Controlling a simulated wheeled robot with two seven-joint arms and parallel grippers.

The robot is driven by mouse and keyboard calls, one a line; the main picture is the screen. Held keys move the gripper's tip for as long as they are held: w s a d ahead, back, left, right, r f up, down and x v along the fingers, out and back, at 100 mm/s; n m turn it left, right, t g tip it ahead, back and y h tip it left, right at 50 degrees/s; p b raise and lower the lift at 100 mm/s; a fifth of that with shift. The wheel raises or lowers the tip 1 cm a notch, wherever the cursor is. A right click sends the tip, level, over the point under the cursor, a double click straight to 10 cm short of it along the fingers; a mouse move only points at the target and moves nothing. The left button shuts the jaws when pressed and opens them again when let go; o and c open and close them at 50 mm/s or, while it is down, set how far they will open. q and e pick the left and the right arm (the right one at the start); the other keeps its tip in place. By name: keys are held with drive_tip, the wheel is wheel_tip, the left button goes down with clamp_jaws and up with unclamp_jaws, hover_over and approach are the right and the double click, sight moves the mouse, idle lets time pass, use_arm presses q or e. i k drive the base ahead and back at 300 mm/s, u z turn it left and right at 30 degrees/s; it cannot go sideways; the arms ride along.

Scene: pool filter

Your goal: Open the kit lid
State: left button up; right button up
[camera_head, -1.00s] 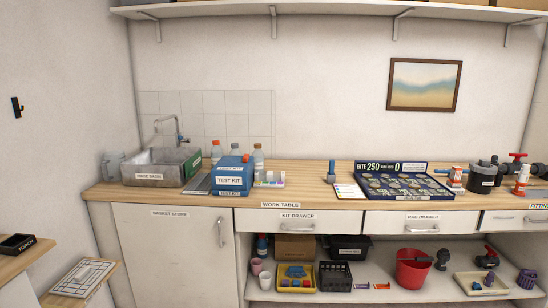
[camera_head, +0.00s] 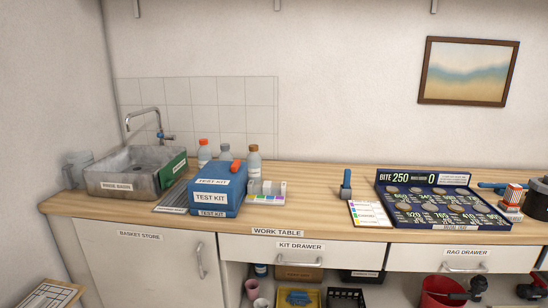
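The test kit (camera_head: 214,192) is a blue box with white "TEST KIT" labels. It stands on the work table, right of the rinse basin. Its lid (camera_head: 219,173) looks closed, with an orange-red piece (camera_head: 235,166) on top at the right. Neither of my grippers shows in the head view.
The rinse basin (camera_head: 118,181) with its tap is at the left of the work table (camera_head: 290,219). Several bottles (camera_head: 253,161) stand behind the kit. A colour strip block (camera_head: 267,190) is right of it. A blue game board (camera_head: 440,222) lies further right.

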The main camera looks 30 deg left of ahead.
sight(219, 186)
drive_tip(key=u, duration=0.5)
drive_tip(key=i, duration=1.1)
drive_tip(key=u, duration=0.95)
